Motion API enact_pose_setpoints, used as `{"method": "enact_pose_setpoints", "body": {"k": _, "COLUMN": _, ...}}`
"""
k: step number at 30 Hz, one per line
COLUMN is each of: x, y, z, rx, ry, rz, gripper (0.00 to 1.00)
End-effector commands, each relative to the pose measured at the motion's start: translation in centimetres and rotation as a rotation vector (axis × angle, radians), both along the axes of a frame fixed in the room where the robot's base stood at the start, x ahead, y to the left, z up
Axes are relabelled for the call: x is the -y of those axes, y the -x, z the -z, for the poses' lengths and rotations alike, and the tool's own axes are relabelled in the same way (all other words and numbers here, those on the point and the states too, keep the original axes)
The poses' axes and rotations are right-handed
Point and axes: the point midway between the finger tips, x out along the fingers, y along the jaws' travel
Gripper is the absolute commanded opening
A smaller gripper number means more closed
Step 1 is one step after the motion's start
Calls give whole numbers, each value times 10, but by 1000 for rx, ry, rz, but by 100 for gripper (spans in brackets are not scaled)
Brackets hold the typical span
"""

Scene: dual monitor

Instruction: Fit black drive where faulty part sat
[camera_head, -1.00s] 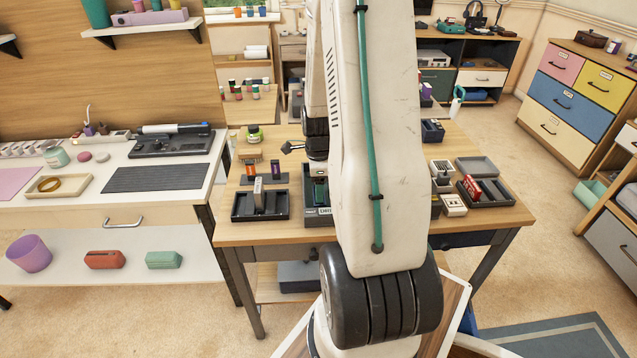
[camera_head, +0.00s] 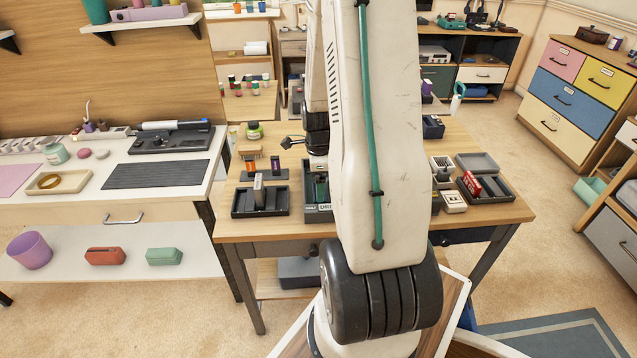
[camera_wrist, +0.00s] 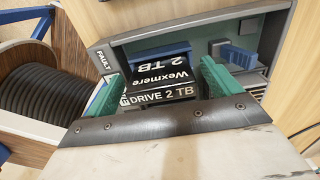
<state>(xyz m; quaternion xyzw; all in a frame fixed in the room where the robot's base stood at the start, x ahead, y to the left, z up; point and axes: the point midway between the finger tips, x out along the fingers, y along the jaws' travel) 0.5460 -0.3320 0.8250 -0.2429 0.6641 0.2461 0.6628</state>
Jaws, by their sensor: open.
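The black drive (camera_wrist: 162,82), marked Wexmere 2 TB, shows in the wrist view inside a grey-framed bay (camera_wrist: 128,40) with a green floor. A blue part lies just behind the drive. My gripper (camera_wrist: 160,84) is open, its green fingers to the left and right of the drive; whether either touches it I cannot tell. In the head view the grey bay (camera_head: 318,214) stands on the wooden table, partly behind my arm. No separate faulty part can be identified with certainty.
A dark tray (camera_head: 497,198) with a red part (camera_head: 471,184) stands right. The table's front strip is clear.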

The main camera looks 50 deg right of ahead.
Motion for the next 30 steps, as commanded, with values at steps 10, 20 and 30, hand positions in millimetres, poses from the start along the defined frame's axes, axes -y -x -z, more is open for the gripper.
{"method": "enact_pose_setpoints", "body": {"k": 10, "x": 3, "y": -2, "z": -57, "rx": 7, "ry": 7, "rz": 0, "gripper": 89}}
{"method": "enact_pose_setpoints", "body": {"k": 20, "x": 3, "y": -2, "z": -65, "rx": 6, "ry": 5, "rz": 0, "gripper": 89}}
{"method": "enact_pose_setpoints", "body": {"k": 30, "x": 3, "y": -2, "z": -65, "rx": 6, "ry": 5, "rz": 0, "gripper": 89}}
